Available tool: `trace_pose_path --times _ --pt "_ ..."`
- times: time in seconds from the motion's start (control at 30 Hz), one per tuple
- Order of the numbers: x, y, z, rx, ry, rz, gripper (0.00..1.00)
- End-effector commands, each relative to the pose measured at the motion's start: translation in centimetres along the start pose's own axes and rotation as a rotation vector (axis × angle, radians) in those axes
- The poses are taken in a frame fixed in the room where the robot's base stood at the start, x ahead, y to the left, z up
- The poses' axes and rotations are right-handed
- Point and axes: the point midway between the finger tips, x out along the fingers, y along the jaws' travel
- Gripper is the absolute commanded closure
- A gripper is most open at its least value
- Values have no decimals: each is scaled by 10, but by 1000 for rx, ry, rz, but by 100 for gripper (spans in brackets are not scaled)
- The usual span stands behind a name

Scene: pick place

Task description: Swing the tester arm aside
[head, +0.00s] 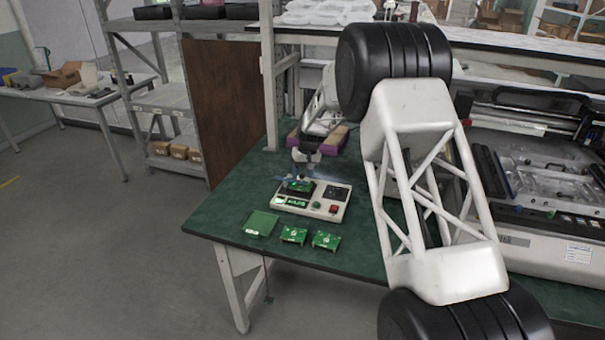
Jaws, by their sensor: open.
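The tester (322,210) is a pale box on the green table, with a green display, a red button and a dark panel at its right. A green circuit board (300,186) sits on the dark area at its back left. My gripper (303,172) is small in view, just above and behind that board. It is open, with nothing seen between its fingers. The tester arm cannot be told apart from the gripper at this size. Whether the gripper touches the tester is unclear.
A flat green tray or board (261,224) and two green boards (293,235) (326,240) lie in front of the tester on the table (215,222). A large machine (540,170) stands at right. Purple-edged bins (334,141) are behind. My arm hides the table's middle.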

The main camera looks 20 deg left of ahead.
Motion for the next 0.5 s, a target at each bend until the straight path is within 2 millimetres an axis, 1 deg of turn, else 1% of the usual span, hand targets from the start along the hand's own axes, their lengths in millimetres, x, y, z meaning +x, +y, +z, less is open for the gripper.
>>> trace_pose_path --times 0.3,0.33,0.5 --pt "2 0 0 0 1 0 50" --pt "2 0 0 0 1 0 52" --pt "2 0 0 0 1 0 78"
